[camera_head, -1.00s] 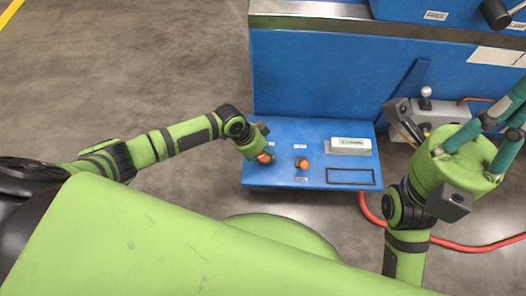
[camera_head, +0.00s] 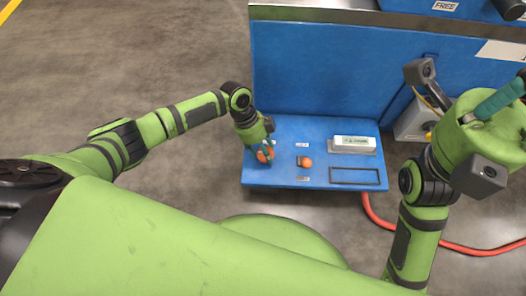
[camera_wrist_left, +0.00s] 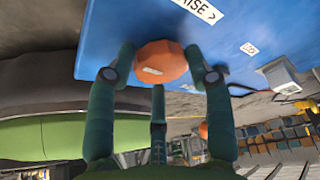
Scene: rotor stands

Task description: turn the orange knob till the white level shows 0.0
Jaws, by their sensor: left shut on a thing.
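My left gripper (camera_head: 263,150) points down at the left end of the blue panel (camera_head: 288,134), with its fingers around an orange knob (camera_head: 265,155) and shut on it. In the left wrist view this faceted orange knob (camera_wrist_left: 160,62) sits between two teal fingertips, with a third finger below it and a small white mark on its face. The white level (camera_head: 352,142) lies on a grey block at the panel's right. Its reading is too small to make out. A second orange knob (camera_head: 306,161) stands right of the gripper. My right gripper (camera_head: 502,98) is partly cut off at the right edge.
A dark rectangular outline (camera_head: 355,176) is on the panel below the level. A blue wall rises behind the panel. A red hose (camera_head: 400,232) runs along the floor at right. A grey box (camera_head: 413,122) stands right of the panel.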

